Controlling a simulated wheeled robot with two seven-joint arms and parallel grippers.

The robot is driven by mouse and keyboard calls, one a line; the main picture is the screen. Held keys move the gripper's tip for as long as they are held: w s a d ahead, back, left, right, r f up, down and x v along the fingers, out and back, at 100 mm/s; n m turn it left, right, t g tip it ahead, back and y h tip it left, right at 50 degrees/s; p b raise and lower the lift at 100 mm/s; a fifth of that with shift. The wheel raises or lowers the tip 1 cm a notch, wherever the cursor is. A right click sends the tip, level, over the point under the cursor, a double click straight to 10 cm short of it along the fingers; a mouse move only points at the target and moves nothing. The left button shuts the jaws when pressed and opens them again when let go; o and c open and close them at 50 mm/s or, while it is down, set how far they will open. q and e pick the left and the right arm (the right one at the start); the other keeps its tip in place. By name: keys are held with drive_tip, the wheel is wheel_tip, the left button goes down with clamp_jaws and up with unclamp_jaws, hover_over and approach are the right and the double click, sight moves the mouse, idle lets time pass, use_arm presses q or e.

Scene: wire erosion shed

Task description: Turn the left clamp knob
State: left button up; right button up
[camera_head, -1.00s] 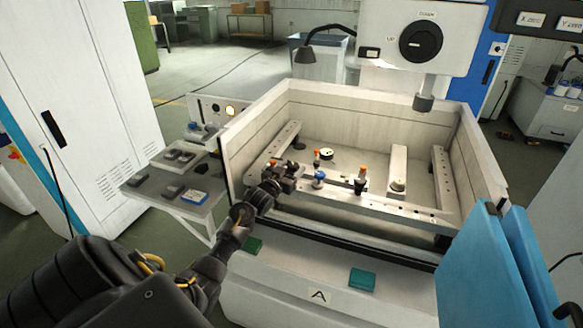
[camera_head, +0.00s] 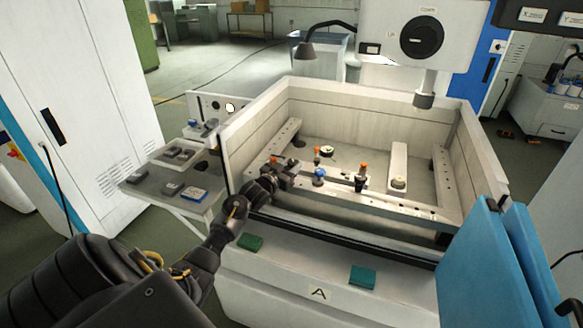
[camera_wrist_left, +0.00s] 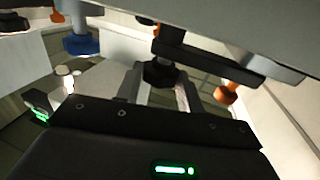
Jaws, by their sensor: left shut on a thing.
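My left gripper (camera_head: 291,169) reaches over the front wall of the machine tank, at the left end of the front rail (camera_head: 335,190). In the left wrist view the fingers of my left gripper (camera_wrist_left: 160,88) stand on both sides of the dark left clamp knob (camera_wrist_left: 160,74) and are closed on it. In the head view the gripper mostly hides this knob. My right gripper is not in view.
A blue knob (camera_head: 319,174) and another clamp with a dark knob (camera_head: 360,185) stand right of my gripper on the rail. The tank wall (camera_head: 237,160) is close on the left. A side tray (camera_head: 150,183) holds small blocks. The tank's middle is mostly open.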

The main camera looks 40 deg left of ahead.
use_arm(q)
drive_tip(key=m+h+b, duration=0.1)
drive_tip(key=h, duration=0.1)
drive_tip(key=m+h+b, duration=0.1)
drive_tip(key=h+b, duration=0.1)
drive_tip(key=m+h+b, duration=0.1)
drive_tip(key=shift+a+f+m+g+h+b, duration=0.25)
drive_tip(key=shift+a+m+g+h+b, duration=0.05)
drive_tip(key=shift+a+m+h+b, duration=0.1)
drive_tip(key=shift+r+m+g+h+b, duration=0.25)
drive_tip(key=shift+m+g+h+b, duration=0.15)
drive_tip(key=shift+m+h+b, duration=0.5)
drive_tip(key=o, duration=1)
drive_tip(key=shift+w, duration=0.1)
